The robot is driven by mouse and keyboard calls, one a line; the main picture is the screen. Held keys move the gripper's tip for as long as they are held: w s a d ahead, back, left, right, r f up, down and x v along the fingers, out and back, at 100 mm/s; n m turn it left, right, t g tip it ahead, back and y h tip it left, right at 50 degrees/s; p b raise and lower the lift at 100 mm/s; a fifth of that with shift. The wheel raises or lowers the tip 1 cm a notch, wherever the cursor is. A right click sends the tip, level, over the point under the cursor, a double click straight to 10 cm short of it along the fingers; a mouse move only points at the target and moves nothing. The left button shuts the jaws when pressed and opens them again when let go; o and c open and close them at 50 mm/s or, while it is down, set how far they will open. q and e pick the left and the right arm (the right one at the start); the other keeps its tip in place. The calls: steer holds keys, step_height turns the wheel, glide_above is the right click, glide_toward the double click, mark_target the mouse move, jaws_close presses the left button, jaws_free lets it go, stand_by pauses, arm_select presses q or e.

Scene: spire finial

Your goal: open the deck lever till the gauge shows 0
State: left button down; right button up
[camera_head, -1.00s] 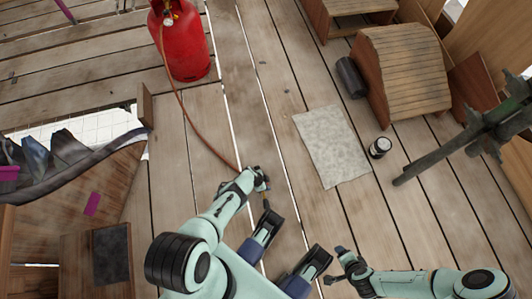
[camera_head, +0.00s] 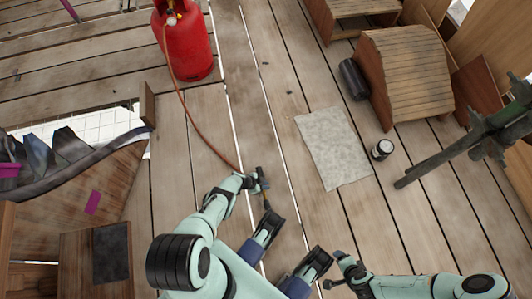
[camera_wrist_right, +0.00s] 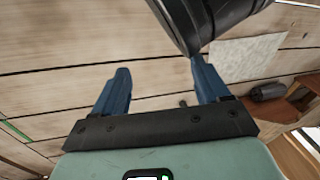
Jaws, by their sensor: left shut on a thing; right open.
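My left gripper (camera_head: 258,182) is low over the deck planks. It is shut on a small dark piece (camera_head: 266,202) at the end of the brown hose (camera_head: 195,125); whether this is the deck lever I cannot tell. No reading is legible. My right gripper (camera_head: 340,268) is open; its blue fingers (camera_wrist_right: 162,88) show empty in the right wrist view.
A grey mat (camera_head: 333,148) lies on the planks, with a dark roll (camera_head: 352,79) and a slatted wooden block (camera_head: 405,75) behind it. A dark green branched piece (camera_head: 465,145) reaches in from the right. A deck opening (camera_head: 85,127) is at the left.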

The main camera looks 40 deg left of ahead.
arm_select(q)
steer(key=shift+s+a+f+t+h+b, duration=0.1)
steer(key=shift+s+a+t+h+b, duration=0.05)
steer(key=shift+s+t+h+b, duration=0.3)
arm_select(e)
steer(key=shift+s+d+f+g, duration=0.15)
steer(key=shift+s+f+g, duration=0.25)
steer(key=shift+s+f, duration=0.5)
arm_select(q)
steer(key=shift+w, duration=0.1)
steer(key=c, duration=1.2)
jaws_free()
steer(key=shift+o, duration=0.2)
arm_select(e)
steer(key=shift+r, duration=0.1)
